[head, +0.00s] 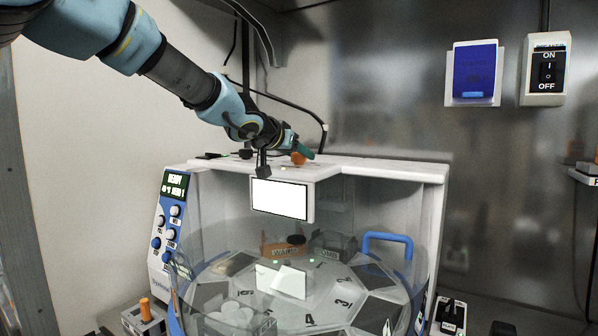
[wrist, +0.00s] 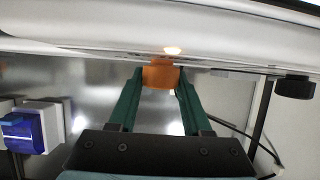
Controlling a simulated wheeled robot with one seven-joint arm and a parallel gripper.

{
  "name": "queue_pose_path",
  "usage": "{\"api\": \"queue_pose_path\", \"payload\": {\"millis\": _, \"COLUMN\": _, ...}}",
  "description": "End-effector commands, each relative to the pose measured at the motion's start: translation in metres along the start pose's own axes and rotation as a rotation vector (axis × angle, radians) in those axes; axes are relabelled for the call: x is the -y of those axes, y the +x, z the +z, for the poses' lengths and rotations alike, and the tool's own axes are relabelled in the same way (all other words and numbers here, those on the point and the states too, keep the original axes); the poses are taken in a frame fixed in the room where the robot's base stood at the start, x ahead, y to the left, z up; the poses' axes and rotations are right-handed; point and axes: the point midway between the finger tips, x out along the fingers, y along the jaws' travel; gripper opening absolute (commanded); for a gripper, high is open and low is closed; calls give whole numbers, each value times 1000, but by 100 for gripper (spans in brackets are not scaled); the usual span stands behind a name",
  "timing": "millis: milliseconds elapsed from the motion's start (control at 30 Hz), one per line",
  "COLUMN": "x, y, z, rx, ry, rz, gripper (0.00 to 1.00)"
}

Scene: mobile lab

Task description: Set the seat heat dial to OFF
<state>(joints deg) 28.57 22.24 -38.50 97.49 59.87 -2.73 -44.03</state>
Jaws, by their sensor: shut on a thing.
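An orange knob (head: 298,158) stands on top of the white machine (head: 390,168), near its front edge. I can read no label or OFF mark by it, so its setting cannot be told. My gripper (head: 306,153) reaches it from above and behind the screen. In the wrist view the two green fingers of my gripper (wrist: 158,80) lie on either side of the orange knob (wrist: 160,73) and are shut on it. A small orange light shows above it in that view.
A black knob (head: 245,153) sits further left on the machine top. A lit screen (head: 280,199) hangs at the front, above a clear-covered carousel (head: 310,285). A button panel (head: 170,225) is at left. A blue-covered switch (head: 474,72) and an ON/OFF switch (head: 546,70) are on the wall.

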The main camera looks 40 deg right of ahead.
Motion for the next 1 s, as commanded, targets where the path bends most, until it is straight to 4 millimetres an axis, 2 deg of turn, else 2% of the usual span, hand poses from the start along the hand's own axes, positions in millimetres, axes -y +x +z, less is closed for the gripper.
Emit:
{"api": "queue_pose_path", "payload": {"millis": 33, "x": -2, "y": 4, "z": 9, "rx": -5, "ry": -7, "rz": -21, "gripper": 0}}
{"api": "queue_pose_path", "payload": {"millis": 67, "x": -2, "y": 4, "z": 9, "rx": -5, "ry": -13, "rz": -36, "gripper": 0}}
{"api": "queue_pose_path", "payload": {"millis": 1000, "x": -3, "y": 3, "z": 4, "rx": -2, "ry": -202, "rz": -484, "gripper": 0}}
